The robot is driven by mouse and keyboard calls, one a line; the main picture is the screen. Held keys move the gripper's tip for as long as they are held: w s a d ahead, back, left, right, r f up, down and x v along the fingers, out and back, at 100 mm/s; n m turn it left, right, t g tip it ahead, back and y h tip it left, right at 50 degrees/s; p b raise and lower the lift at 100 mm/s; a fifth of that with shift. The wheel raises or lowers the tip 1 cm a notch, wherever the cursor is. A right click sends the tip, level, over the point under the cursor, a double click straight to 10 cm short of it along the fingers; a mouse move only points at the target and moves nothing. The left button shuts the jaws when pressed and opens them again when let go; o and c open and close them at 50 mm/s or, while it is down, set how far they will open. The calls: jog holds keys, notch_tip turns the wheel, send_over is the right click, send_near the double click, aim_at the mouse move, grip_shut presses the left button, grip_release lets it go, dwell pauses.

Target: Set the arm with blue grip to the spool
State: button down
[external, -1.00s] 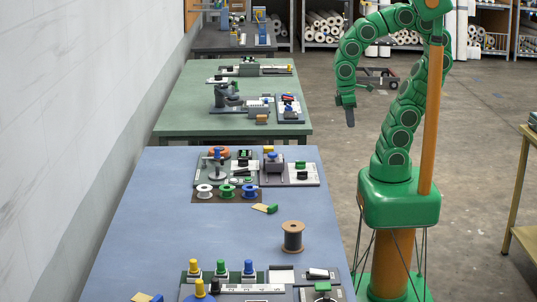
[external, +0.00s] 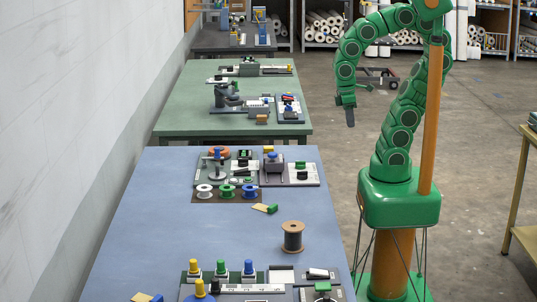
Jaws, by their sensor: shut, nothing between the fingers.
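A brown wooden spool (external: 292,237) stands upright on the blue-grey table, near its right edge. On the grey station at the table's far end, a small blue grip (external: 217,154) tops a grey post on a round base; it is too small to tell which way its arm points. My gripper (external: 349,117) hangs pointing down, shut and empty, beyond the table's right side, apart from everything.
White, green and blue small spools (external: 227,191) sit in a brown rack. A yellow-and-green tag (external: 265,208) lies in front. Yellow, green and blue pegs (external: 221,268) stand on the near station. A green table (external: 190,100) stands behind. The blue table's middle left is clear.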

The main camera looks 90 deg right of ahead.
jog(key=shift+w, duration=0.1)
jog(key=w+a+r+n+y, duration=0.1)
jog(key=w+a+r+y, duration=0.1)
jog(key=w, duration=0.6)
jog(key=w+a+r+n+y, duration=0.1)
jog(key=w+a+r, duration=0.15)
jog(key=w, duration=0.45)
jog(key=w+d+r+m+t+y, duration=0.1)
jog(key=w+d+y, duration=0.1)
jog(key=w, duration=0.5)
jog(key=w+d+y, duration=0.2)
jog(key=w, duration=0.6)
jog(key=w+d+f+m+t, duration=0.1)
jog(key=w+d+f, duration=0.3)
jog(key=d, duration=0.3)
jog(key=w+d+f+m+t+y, duration=0.1)
jog(key=w+d+f, duration=0.3)
jog(key=d, duration=0.4)
jog(key=w+d+f+m+t+y, duration=0.1)
jog(key=w+d+f+m, duration=0.1)
jog(key=w+d+f, duration=0.2)
jog(key=w+d, duration=0.2)
jog(key=d, duration=0.2)
jog(key=shift+f+m+t, duration=0.25)
jog(key=shift+m+t, duration=0.05)
jog(key=shift+t, duration=0.1)
